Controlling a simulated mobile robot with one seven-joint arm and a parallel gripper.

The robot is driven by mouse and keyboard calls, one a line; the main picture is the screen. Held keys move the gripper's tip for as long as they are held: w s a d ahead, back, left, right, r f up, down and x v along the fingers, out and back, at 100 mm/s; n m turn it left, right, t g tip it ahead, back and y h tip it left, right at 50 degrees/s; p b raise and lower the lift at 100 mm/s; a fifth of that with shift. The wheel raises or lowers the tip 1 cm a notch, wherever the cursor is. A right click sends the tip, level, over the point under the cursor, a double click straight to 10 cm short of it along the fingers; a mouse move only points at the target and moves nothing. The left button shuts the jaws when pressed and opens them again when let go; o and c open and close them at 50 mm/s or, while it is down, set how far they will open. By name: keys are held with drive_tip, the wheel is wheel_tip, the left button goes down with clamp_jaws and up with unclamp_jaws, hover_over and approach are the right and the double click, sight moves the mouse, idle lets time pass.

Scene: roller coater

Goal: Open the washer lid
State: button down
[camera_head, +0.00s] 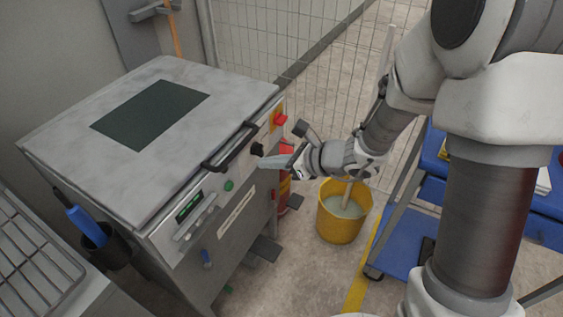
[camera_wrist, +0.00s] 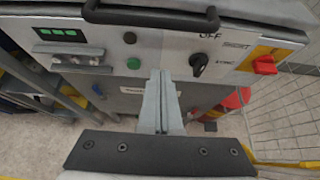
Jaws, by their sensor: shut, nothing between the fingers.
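The washer (camera_head: 215,215) is a grey metal cabinet at the left in the head view. Its lid (camera_head: 225,95) lies flat and closed, with a dark window in its top. A black bar handle (camera_head: 230,147) sits at the lid's front edge; it also shows at the top of the wrist view (camera_wrist: 150,17). My gripper (camera_head: 262,162) is shut and empty in front of the control panel, a little right of and below the handle. In the wrist view my fingertips (camera_wrist: 160,75) point at the panel between the green button and the black knob, apart from the handle.
A red switch (camera_wrist: 264,65) and black knob (camera_wrist: 199,63) are on the panel. A yellow bucket (camera_head: 340,230) with a mop stands on the floor. A blue cart (camera_head: 405,240) is at the right, a wire fence (camera_head: 260,40) behind. A wire rack (camera_head: 35,265) is at lower left.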

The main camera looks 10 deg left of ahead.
drive_tip(key=shift+w+a+r, duration=0.25)
drive_tip(key=shift+a+r, duration=0.05)
drive_tip(key=shift+a, duration=0.35)
drive_tip(key=shift+w+a+r, duration=0.3)
drive_tip(key=shift+a+r, duration=0.05)
drive_tip(key=shift+a, duration=0.35)
drive_tip(key=shift+w+a+r, duration=0.25)
drive_tip(key=shift+a+r, duration=0.05)
drive_tip(key=shift+a, duration=0.35)
drive_tip(key=shift+r+p, duration=0.1)
drive_tip(key=shift+p, duration=0.2)
